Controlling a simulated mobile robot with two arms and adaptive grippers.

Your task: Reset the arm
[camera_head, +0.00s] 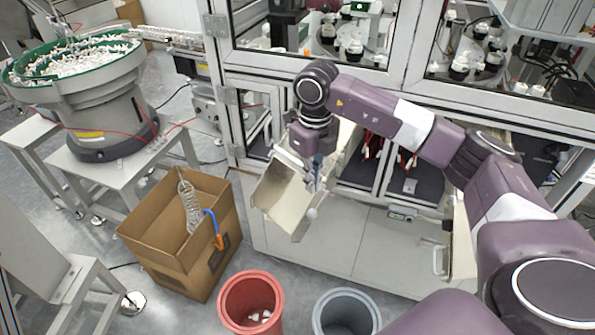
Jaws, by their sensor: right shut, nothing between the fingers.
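My right arm comes in from the right, purple and white, and bends down at its wrist in front of the machine. My right gripper (314,186) points down, shut and empty, over the beige chute (287,197). A small pale round thing shows just below its tips; I cannot tell whether it is part of the chute or loose. My left gripper does not show in this view.
A cardboard box (170,255) with a coil and a blue-orange tool stands at left. A red bin (251,300) holding a few white pieces and a grey bin (345,312) stand in front. The bowl feeder (100,95) is at upper left. Framed machine doors (310,62) stand close behind my arm.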

